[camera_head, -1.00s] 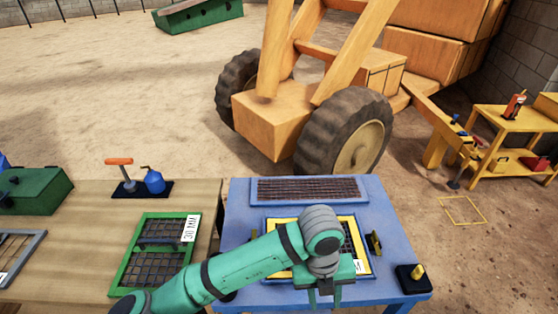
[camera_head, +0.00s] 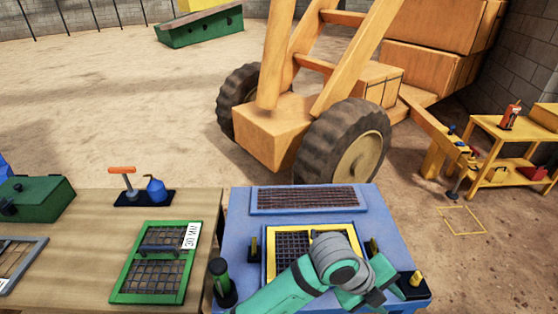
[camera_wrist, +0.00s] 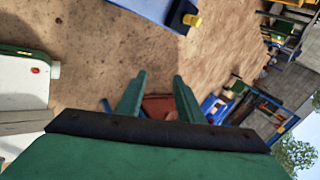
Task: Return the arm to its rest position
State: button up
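My green arm reaches in from the bottom of the head view, with its grey wrist over the front right of the blue table (camera_head: 240,210). My gripper (camera_wrist: 158,100) shows in the wrist view with its two green fingers apart and nothing between them. Beyond the fingers is bare ground with a reddish-brown object (camera_wrist: 160,107). In the head view the fingers are small and partly turned away, near the right corner of the blue table. A yellow-framed mesh screen (camera_head: 290,243) lies on the blue table, partly hidden by my wrist.
A green-framed screen (camera_head: 160,262) lies on the wooden table (camera_head: 100,215) at left. A yellow knob on a black base (camera_head: 414,284) is close to my gripper. A yellow wheeled machine (camera_head: 270,130) stands behind.

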jog(key=w+d+r+n+t+h, duration=0.5)
jog(key=d+r+n+t+h, duration=0.3)
jog(key=n, duration=0.4)
jog(key=s+a+f+n+t+y, duration=0.4)
jog(key=a+f+n+y, duration=0.2)
jog(key=a+f+n, duration=0.3)
jog(key=s+a+f+n+t+y, duration=0.4)
jog(key=a+f+n+y, duration=0.2)
jog(key=a+n, duration=0.45)
jog(key=s+a+f+y, duration=0.2)
jog(key=s+a, duration=0.5)
jog(key=s, duration=0.3)
jog(key=s+a+f+g+y, duration=0.1)
jog(key=s+a, duration=0.6)
jog(key=s, duration=0.3)
jog(key=shift+f+n+y, duration=0.4)
jog(key=shift+n, duration=0.05)
